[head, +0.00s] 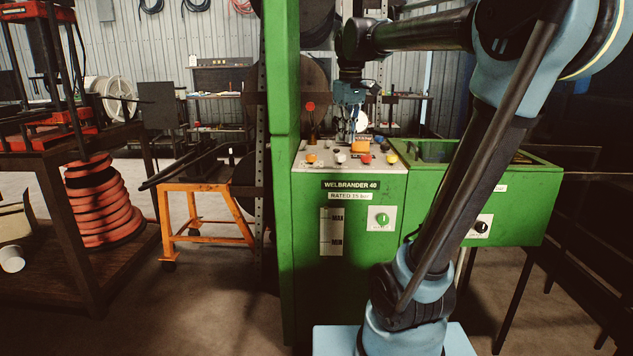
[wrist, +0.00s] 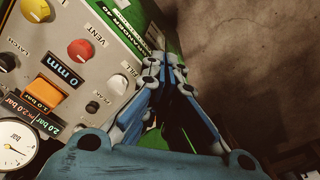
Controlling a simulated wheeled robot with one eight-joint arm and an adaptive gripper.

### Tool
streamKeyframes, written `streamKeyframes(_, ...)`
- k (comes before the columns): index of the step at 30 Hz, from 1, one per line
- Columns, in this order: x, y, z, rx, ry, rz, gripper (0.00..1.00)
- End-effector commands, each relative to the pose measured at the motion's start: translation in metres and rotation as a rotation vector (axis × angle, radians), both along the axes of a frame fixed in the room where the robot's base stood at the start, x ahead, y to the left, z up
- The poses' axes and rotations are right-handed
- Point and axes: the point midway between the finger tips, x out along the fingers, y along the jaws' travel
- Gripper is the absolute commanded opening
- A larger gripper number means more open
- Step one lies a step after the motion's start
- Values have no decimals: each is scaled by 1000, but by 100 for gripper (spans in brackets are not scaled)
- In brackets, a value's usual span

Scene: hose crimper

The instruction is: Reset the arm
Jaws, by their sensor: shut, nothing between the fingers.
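My gripper (head: 350,98) hangs pointing down over the back of the control panel of the green crimper (head: 340,270) in the head view. In the wrist view my gripper (wrist: 172,75) has its blue fingers together, with nothing between them. It is above the panel's right edge there. My blue and black arm reaches across the right of the head view. Whether the fingertips touch the machine cannot be told.
An orange cart (head: 198,189) stands left of the crimper. Open floor lies between them and the red hose stack (head: 100,205).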

Motion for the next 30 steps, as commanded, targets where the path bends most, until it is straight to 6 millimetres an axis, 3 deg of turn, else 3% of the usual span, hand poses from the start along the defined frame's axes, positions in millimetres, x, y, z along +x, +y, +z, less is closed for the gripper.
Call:
streamKeyframes(9,-78,-50,-93,20,-41,-221,0)
streamKeyframes(21,-172,-90,-228,48,-92,-492,0)
streamKeyframes(27,-202,-98,-279,60,-110,-586,0)
streamKeyframes(30,-209,-100,-292,63,-115,-609,0)
